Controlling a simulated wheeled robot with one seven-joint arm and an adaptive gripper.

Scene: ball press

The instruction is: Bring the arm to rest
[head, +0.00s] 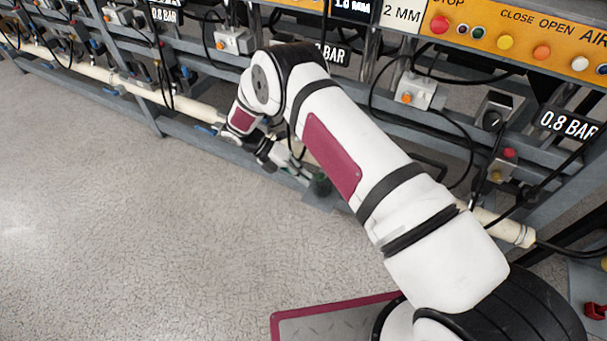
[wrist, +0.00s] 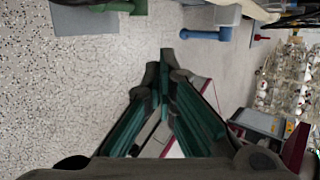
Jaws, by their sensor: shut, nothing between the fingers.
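My arm reaches from the lower right of the head view toward the press frame, bent at the elbow, with its wrist low near the frame's lower rail. My gripper (wrist: 163,62) shows in the wrist view with its fingertips together and nothing between them. In the head view the wrist and arm hide most of the gripper, so its fingers are hard to make out there. In the wrist view the fingers stand over bare speckled floor (wrist: 60,110).
The grey press frame (head: 150,115) runs along the back with a cream pipe (head: 195,108), cables and an orange button panel (head: 520,35). A grey bin (wrist: 262,124) and a blue pipe fitting (wrist: 205,34) show in the wrist view. Open floor (head: 110,230) lies at left.

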